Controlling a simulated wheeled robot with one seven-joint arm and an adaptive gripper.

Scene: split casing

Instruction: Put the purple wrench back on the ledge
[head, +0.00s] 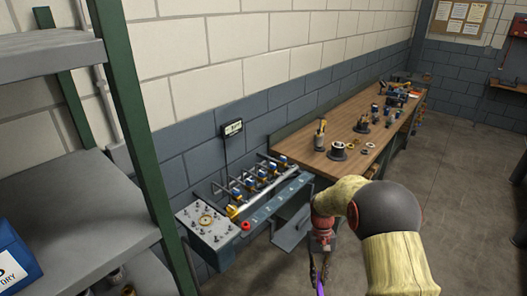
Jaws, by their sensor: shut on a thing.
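My gripper (318,274) hangs fingers-down near the bottom edge of the head view, right of centre. It is shut on the purple wrench (320,286), of which only a thin purple strip shows between and below the fingers. The rest of the wrench is hidden by the fingers or cut off by the picture edge. I cannot tell for sure which surface is the ledge.
A grey-blue test bench (268,209) with valves and pipes stands against the wall, left of my gripper. A wooden workbench (290,146) with tools and parts runs behind. A grey shelf rack (70,215) with green posts fills the left. Floor (455,190) is clear at right.

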